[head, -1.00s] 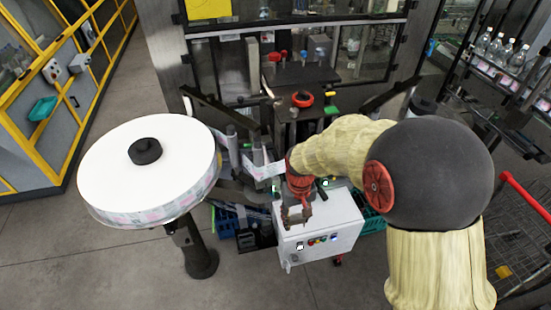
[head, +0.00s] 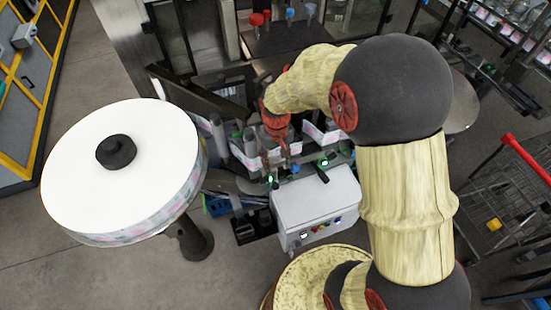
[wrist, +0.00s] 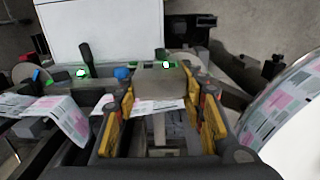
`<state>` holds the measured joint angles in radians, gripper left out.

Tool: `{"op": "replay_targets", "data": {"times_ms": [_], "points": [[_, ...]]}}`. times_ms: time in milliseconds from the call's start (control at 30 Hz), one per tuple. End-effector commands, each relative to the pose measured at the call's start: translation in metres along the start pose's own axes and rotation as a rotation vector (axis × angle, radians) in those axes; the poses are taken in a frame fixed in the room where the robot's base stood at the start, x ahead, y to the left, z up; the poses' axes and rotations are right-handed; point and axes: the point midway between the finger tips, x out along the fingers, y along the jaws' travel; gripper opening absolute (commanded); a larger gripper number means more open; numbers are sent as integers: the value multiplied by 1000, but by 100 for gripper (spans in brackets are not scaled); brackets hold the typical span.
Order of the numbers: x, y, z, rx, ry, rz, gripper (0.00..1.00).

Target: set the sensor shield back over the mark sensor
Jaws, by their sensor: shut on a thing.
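My gripper (wrist: 166,100) is shut on the sensor shield (wrist: 160,83), a small grey-beige boxy cover held between the yellow finger pads in the wrist view. In the head view my gripper (head: 279,152) hangs over the labeller's web path, behind the white cabinet; the shield is too small to make out there. Two small green-lit devices show, one at the left (wrist: 81,72) and one just beyond the shield (wrist: 166,64). I cannot tell for sure which is the mark sensor. The shield appears apart from both.
The white control cabinet (head: 318,205) stands close in front of the web path. A printed label web (wrist: 65,115) runs beside my gripper. The large white reel (head: 90,185) stands at the left on a post. A wire cart (head: 515,185) is at the right.

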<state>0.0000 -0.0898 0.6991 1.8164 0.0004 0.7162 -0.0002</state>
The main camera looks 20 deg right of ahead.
Motion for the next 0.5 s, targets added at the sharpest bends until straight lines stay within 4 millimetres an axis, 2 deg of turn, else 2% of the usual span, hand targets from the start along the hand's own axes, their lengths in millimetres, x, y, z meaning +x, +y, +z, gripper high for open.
{"op": "replay_targets", "data": {"times_ms": [200,500], "points": [[15,0,-19,0,0,0,5],[27,0,-36,0,-1,0,5]]}}
